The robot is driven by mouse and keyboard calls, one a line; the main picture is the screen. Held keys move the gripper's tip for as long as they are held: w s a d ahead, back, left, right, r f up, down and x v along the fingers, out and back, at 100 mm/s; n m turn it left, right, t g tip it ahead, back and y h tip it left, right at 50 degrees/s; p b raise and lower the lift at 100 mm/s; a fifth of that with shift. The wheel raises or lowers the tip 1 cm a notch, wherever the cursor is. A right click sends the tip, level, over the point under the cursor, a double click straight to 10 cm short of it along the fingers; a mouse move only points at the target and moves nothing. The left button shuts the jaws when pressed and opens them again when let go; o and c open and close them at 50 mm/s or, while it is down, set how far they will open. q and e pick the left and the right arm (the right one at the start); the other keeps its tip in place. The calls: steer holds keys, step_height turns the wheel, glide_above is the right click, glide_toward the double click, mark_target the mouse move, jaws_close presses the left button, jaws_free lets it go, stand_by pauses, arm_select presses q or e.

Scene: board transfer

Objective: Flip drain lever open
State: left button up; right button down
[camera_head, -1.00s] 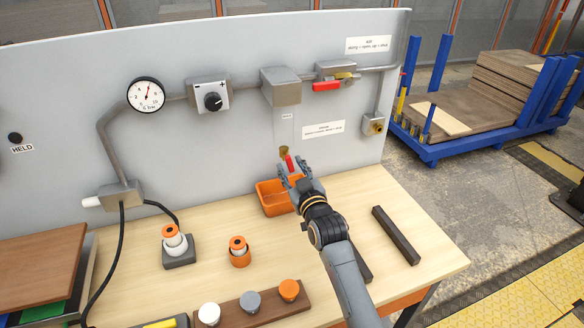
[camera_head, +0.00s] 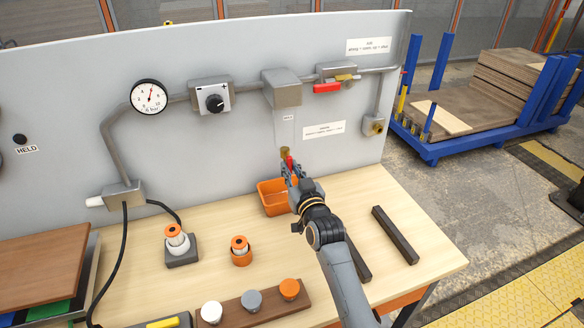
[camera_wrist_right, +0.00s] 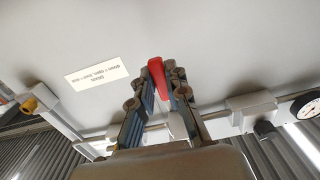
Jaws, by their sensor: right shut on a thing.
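The drain lever is a small red handle (camera_head: 290,163) on a brass drain fitting (camera_head: 284,152) below the grey box (camera_head: 281,88) on the panel. In the right wrist view the red lever (camera_wrist_right: 157,77) stands between the fingertips. My right gripper (camera_head: 292,172) is shut on the lever, and its fingers hide part of it in the head view. In the right wrist view the gripper (camera_wrist_right: 160,88) has a finger on each side of the lever. My left gripper is in neither view.
An orange bin (camera_head: 272,197) stands on the table below the drain. Another red-handled valve (camera_head: 327,88) is up on the pipe to the right. A gauge (camera_head: 149,97) and a black knob (camera_head: 214,102) are on the panel. Dark bars (camera_head: 395,235) lie at the table's right.

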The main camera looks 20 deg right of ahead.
steer(key=c, duration=1.3)
jaws_free()
steer(key=s, duration=1.2)
steer(key=shift+d, duration=0.15)
steer(key=shift+f, duration=0.1)
